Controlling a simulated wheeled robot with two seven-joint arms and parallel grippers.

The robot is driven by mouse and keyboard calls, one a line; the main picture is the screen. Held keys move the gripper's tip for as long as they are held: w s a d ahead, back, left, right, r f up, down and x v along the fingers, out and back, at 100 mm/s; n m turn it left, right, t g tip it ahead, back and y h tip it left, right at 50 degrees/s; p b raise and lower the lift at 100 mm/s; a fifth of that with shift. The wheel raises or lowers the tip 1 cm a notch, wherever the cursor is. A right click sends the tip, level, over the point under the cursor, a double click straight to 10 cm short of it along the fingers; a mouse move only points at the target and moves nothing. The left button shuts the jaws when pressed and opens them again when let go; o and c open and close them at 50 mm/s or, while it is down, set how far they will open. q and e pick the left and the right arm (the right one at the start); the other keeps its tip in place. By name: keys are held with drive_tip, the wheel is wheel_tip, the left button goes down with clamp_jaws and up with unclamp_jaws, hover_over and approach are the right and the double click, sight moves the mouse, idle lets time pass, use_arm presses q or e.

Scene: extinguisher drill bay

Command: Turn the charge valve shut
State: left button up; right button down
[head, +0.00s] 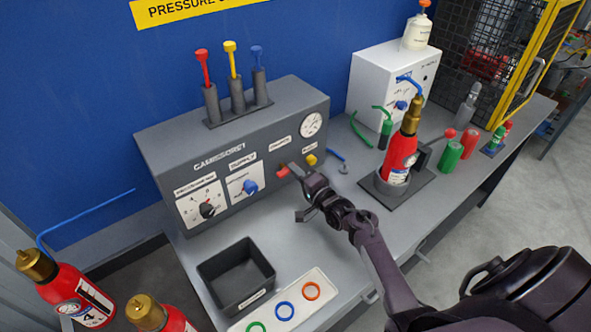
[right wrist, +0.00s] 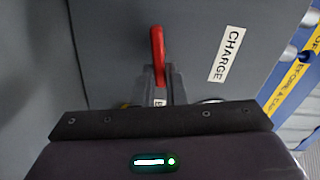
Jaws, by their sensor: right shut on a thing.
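The charge valve's red lever (head: 283,171) is on the front of the grey gas panel (head: 170,150), under a small label. In the right wrist view the red lever (right wrist: 157,55) points up in the picture, beside the "CHARGE" label (right wrist: 229,54). My right gripper (head: 297,177) is at the panel front, and its fingers (right wrist: 157,86) are shut on the lower end of the lever. The fingers hide that end of the lever. My left gripper is in neither view.
A yellow knob (head: 311,160) sits just right of the lever, below the gauge (head: 311,124). A blue knob (head: 250,187) and black knob (head: 207,210) are left. A red extinguisher (head: 400,155) stands in a holder at right. A black bin (head: 237,275) is in front.

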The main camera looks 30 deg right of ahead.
drive_tip(key=shift+f+m, duration=0.15)
drive_tip(key=shift+m, duration=0.95)
drive_tip(key=c, duration=1.5)
unclamp_jaws()
drive_tip(key=s, duration=0.5)
drive_tip(key=s+d, duration=0.1)
drive_tip(key=s, duration=0.1)
drive_tip(key=shift+s+d+b, duration=0.1)
drive_tip(key=shift+s+b, duration=0.3)
drive_tip(key=shift+f, duration=0.1)
